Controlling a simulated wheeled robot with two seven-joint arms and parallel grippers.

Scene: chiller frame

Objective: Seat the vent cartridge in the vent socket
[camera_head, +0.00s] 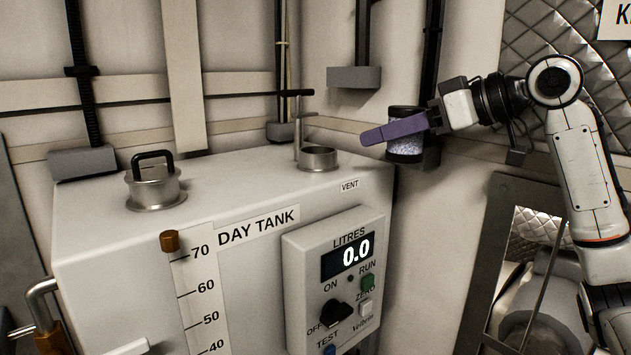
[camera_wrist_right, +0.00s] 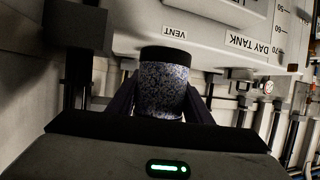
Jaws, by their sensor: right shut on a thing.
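The vent cartridge (camera_head: 405,145), a speckled grey cylinder with black end caps, is in my right gripper (camera_head: 400,131), whose purple fingers are shut on it. It is held upright to the right of the day tank, in the air. In the right wrist view the cartridge (camera_wrist_right: 164,88) sits between the two dark fingers. The vent socket (camera_head: 318,158) is a short metal ring on the tank top, above the VENT label (camera_head: 349,185), left of the cartridge and apart from it. My left gripper is not in view.
The day tank (camera_head: 100,225) carries a second metal neck with a black-handled cap (camera_head: 154,188) at the left. A control box (camera_head: 335,270) is on the tank front. Wall conduits and brackets are behind.

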